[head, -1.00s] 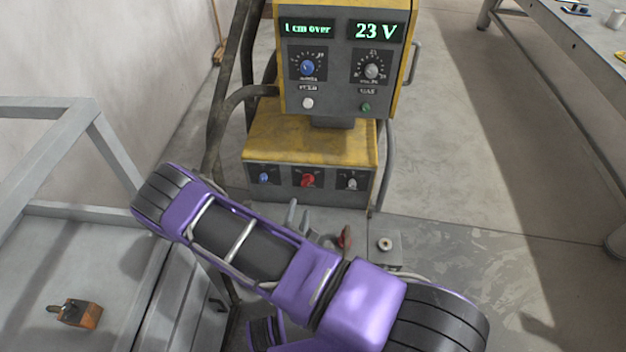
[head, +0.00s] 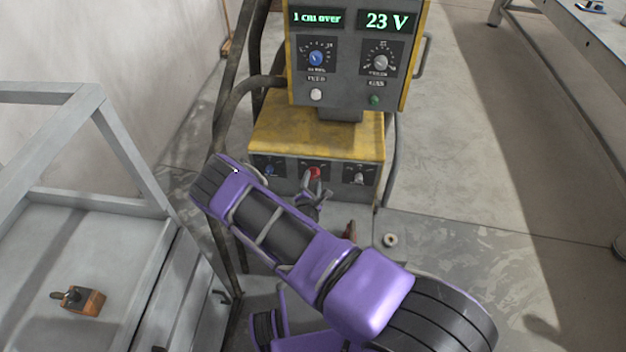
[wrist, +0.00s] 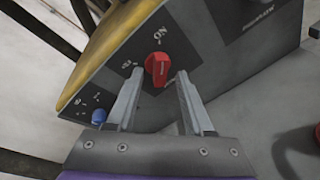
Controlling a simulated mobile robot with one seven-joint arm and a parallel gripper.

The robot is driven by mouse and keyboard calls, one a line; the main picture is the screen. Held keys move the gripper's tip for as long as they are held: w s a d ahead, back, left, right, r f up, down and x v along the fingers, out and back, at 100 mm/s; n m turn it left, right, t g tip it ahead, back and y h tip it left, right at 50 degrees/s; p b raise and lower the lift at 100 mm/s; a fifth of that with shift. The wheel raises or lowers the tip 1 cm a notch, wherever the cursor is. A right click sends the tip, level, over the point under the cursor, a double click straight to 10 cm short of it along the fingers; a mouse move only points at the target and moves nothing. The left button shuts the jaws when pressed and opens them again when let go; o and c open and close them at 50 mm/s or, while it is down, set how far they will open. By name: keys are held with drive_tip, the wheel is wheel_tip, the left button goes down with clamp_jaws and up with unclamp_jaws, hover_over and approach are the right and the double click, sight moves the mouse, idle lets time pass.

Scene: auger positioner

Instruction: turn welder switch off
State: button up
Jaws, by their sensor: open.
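The yellow and grey welder (head: 318,136) stands ahead, with a row of knobs on its lower front panel. The red switch (head: 315,173) is in the middle of that row. In the wrist view the red switch (wrist: 158,68) sits close to the "ON" lettering, with its handle roughly upright in the picture. My gripper (wrist: 153,84) is open, with one fingertip on each side of the switch's lower end; I cannot tell whether they touch it. In the head view my gripper (head: 316,192) is partly hidden by my purple arm.
A blue knob (wrist: 99,116) lies left of the switch, and a grey knob (head: 359,178) is to its right.

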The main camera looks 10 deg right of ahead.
drive_tip(key=shift+x, duration=0.95)
drive_tip(key=shift+c, duration=0.4)
clamp_jaws()
